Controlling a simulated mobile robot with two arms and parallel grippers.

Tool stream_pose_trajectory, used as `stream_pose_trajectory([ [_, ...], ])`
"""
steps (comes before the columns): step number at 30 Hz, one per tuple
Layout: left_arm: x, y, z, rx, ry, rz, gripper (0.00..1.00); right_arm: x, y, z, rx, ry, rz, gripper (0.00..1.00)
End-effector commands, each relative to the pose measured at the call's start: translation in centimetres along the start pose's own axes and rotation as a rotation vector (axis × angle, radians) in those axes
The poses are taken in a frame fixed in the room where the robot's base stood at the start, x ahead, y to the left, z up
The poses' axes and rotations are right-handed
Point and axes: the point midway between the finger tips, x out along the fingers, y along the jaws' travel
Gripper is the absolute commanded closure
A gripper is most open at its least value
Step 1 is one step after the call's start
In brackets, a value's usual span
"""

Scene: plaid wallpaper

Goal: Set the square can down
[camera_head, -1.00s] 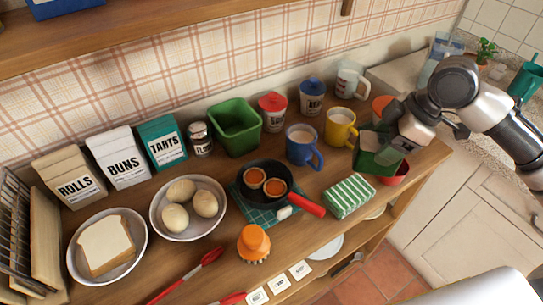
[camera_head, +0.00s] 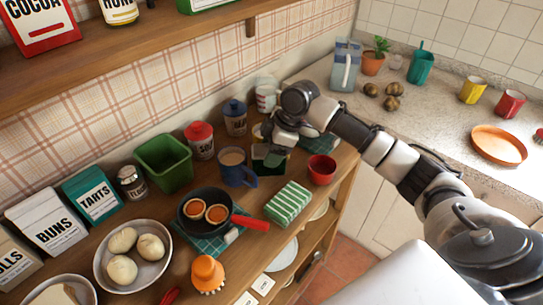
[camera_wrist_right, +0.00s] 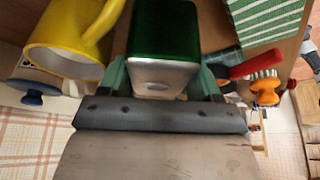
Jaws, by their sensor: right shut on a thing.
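The square can (camera_head: 268,161) is dark green and mostly covered by my right gripper in the head view. My right gripper (camera_head: 276,152) is shut on it, between the blue mug (camera_head: 236,168) and the red bowl (camera_head: 322,168). In the right wrist view the can (camera_wrist_right: 165,35) shows green sides and a silvery end between the green fingers of the gripper (camera_wrist_right: 168,82). The can is low over the wooden counter (camera_head: 262,250); I cannot tell whether it touches. My left gripper is not in view.
A yellow mug (camera_wrist_right: 75,45) stands close to the can. A green striped cloth (camera_head: 289,204) and a black pan (camera_head: 190,222) with a red handle lie in front. A red-lidded canister (camera_head: 200,140) and a blue-lidded one (camera_head: 235,118) stand behind.

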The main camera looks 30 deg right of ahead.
Motion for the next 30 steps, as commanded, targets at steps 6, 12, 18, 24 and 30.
stream_pose_trajectory([
  [6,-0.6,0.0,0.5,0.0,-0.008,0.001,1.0,2.4,-0.1,1.0,0.0,0.0,0.0,0.71],
  [12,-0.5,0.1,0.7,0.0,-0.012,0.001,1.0,2.5,0.0,1.1,-0.001,0.001,0.001,0.71],
  [18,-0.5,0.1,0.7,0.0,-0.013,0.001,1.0,2.7,-0.1,1.2,0.0,-0.001,0.0,0.26],
  [24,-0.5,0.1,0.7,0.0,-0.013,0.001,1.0,2.7,-0.1,1.2,0.0,-0.001,0.0,0.26],
  [30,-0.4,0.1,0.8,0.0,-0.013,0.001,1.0,1.7,0.0,1.1,0.0,0.0,0.003,0.26],
])
